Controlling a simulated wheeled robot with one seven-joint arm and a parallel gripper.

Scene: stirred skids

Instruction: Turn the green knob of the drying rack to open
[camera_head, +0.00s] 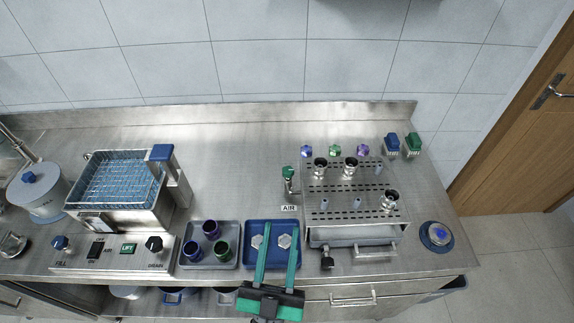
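The drying rack (338,217) is a perforated steel stand at the right of the bench, with pegs and several small steel cups on it. A green knob (289,172) sits on a small steel valve at the rack's left side, above a label reading AIR. I cannot tell from this view whether the valve is open or closed. My gripper (281,226) has two long teal fingers, spread apart and empty. It is over the blue tray, below and left of the rack, clear of the green knob.
The blue tray (251,262) holds two hexagonal pieces. A grey tray (190,261) with dark cups stands left of it. A wire-basket bath (159,208) is further left. Purple and green caps (335,150) line the rack's back. Bench behind the trays is clear.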

